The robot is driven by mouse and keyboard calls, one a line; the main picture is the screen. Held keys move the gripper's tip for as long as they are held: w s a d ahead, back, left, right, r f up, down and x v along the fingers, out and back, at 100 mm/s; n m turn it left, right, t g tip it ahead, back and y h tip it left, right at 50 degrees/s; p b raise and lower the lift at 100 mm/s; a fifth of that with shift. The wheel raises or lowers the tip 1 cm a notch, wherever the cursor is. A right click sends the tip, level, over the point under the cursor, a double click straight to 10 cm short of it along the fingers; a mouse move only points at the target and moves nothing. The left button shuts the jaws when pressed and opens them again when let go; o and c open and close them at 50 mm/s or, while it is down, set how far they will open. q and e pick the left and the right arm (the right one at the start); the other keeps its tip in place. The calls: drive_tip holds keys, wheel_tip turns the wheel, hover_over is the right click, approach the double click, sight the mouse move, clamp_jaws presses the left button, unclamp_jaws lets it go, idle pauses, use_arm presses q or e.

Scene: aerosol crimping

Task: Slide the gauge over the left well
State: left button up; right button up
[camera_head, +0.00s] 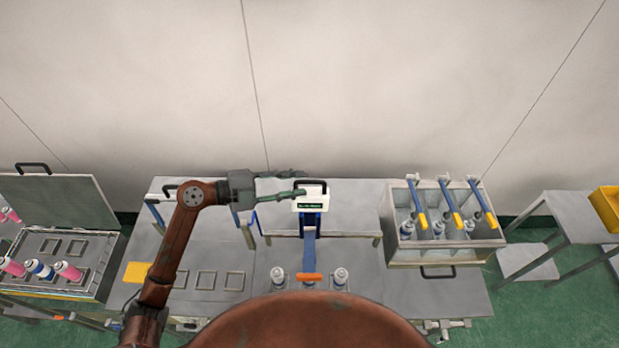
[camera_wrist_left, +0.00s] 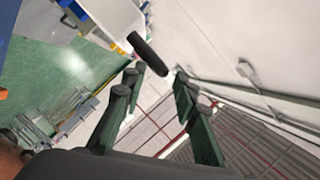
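The gauge (camera_head: 311,202) is a white box with a dark display and a black handle on top. It sits at the head of a blue post in the middle of the bench, with a blue lever ending in an orange grip (camera_head: 309,277) below. Silver-topped cans stand in the left well (camera_head: 278,278) and the right well (camera_head: 340,278). My left gripper (camera_head: 301,183) is open beside the gauge handle, reaching in from the left. In the left wrist view, the black handle (camera_wrist_left: 148,54) lies just beyond my parted fingertips (camera_wrist_left: 156,82). My right gripper is out of view.
A divided grey crate (camera_head: 443,252) with cans and blue-and-yellow tools stands at the right. An open case (camera_head: 60,262) with pink and blue cans is at the left. A yellow block (camera_head: 137,272) and empty square frames (camera_head: 205,280) lie on the bench.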

sight(304, 183)
use_arm(q)
drive_tip(key=x, duration=0.4)
drive_tip(key=shift+p, duration=0.35)
drive_tip(key=shift+w+d, duration=0.1)
drive_tip(key=shift+d, duration=0.1)
drive_tip(key=c, duration=0.7)
clamp_jaws()
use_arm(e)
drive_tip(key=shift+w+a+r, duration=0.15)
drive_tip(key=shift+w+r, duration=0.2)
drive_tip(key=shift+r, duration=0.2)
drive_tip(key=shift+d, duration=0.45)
